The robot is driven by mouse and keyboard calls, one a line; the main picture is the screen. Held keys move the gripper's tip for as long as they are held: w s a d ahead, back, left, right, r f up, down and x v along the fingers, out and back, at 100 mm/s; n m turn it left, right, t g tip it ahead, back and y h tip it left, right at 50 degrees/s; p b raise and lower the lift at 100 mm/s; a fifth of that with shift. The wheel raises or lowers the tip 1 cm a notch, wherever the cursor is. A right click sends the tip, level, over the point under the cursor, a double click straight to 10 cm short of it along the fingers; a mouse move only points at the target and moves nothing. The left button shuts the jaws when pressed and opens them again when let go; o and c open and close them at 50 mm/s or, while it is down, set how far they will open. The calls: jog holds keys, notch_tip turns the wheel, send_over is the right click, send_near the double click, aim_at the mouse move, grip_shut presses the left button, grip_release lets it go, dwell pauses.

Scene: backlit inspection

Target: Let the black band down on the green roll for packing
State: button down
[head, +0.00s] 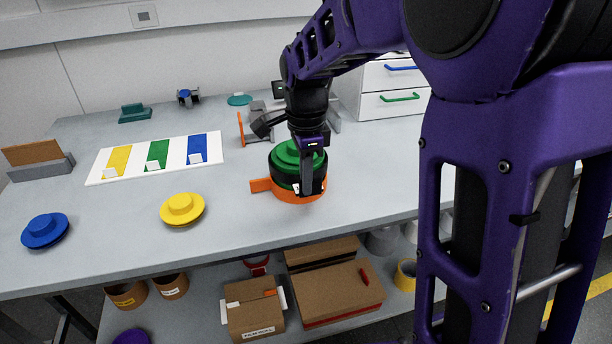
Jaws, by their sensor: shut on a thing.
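The green roll (289,155) stands on the table at the centre of the head view, its stepped top showing. The black band (281,178) is around the roll's body, below the green top. Under it is an orange ring-shaped holder (290,194) with a tab sticking out to the left. My gripper (311,188) reaches down from above at the roll's near right side and is shut on the black band. The fingers hide part of the band and roll, so I cannot tell whether the band rests on the holder.
A yellow disc (182,209) and a blue disc (45,231) lie to the left on the table (110,240). A white board (131,168) with coloured stripes lies behind them. White drawers (385,104) stand at the back right.

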jog(key=shift+f, duration=0.8)
jog(key=c, duration=0.9)
grip_release()
jog(key=shift+c, duration=0.2)
notch_tip(320, 180, up, 17)
jog(key=p, duration=0.3)
jog(key=shift+r+p, duration=0.2)
jog(key=shift+p, duration=0.2)
